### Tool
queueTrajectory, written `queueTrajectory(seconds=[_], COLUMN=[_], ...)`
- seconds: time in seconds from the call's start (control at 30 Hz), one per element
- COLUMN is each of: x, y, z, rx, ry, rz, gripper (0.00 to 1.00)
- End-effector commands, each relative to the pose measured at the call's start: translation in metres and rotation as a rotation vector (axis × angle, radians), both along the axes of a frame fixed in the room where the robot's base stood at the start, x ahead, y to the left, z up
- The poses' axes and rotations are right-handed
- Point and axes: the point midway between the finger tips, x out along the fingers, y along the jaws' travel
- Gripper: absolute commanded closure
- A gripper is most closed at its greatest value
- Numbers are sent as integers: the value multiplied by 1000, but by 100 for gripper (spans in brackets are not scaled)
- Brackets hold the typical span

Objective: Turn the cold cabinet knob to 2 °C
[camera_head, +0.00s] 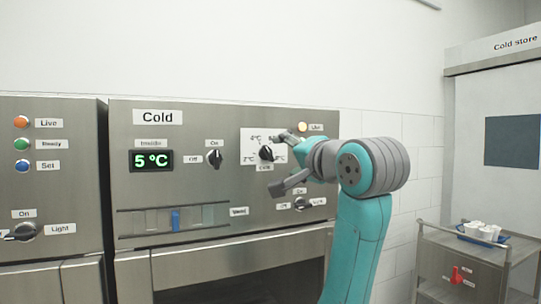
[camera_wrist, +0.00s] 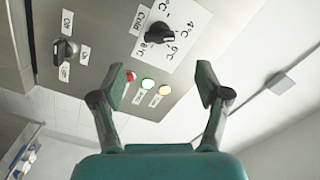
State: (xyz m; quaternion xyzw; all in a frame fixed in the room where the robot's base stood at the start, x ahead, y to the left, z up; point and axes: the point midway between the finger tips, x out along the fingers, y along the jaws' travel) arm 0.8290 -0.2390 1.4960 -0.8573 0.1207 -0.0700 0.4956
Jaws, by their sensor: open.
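The black cold cabinet knob (camera_head: 266,153) sits on a white dial plate (camera_head: 250,147) marked in °C on the steel cabinet front. Its exact setting is too small to read. The green display (camera_head: 152,160) reads 5 °C. My gripper (camera_head: 279,164) is open, with one finger above and one below the knob's height, to its right in the head view. In the wrist view the knob (camera_wrist: 158,33) lies beyond the open fingertips (camera_wrist: 162,84), above the gap between them. Nothing is between the fingers, and they appear apart from the knob.
An On/Off switch (camera_head: 215,158) is left of the dial, and another small switch (camera_head: 300,203) is below it. A trolley (camera_head: 465,262) with white cups stands at right.

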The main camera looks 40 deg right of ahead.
Motion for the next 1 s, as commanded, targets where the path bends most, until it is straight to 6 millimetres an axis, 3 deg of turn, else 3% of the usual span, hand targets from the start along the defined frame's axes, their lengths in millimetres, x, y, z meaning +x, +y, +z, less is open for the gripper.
queueTrajectory(seconds=[0.5,0.7,1.0], x=[80,93,94], y=[-23,-26,-27], z=[-1,-1,-1], rx=[0,-1,-1], ry=[2,2,0], rz=[0,0,0], gripper=[25,25,25])
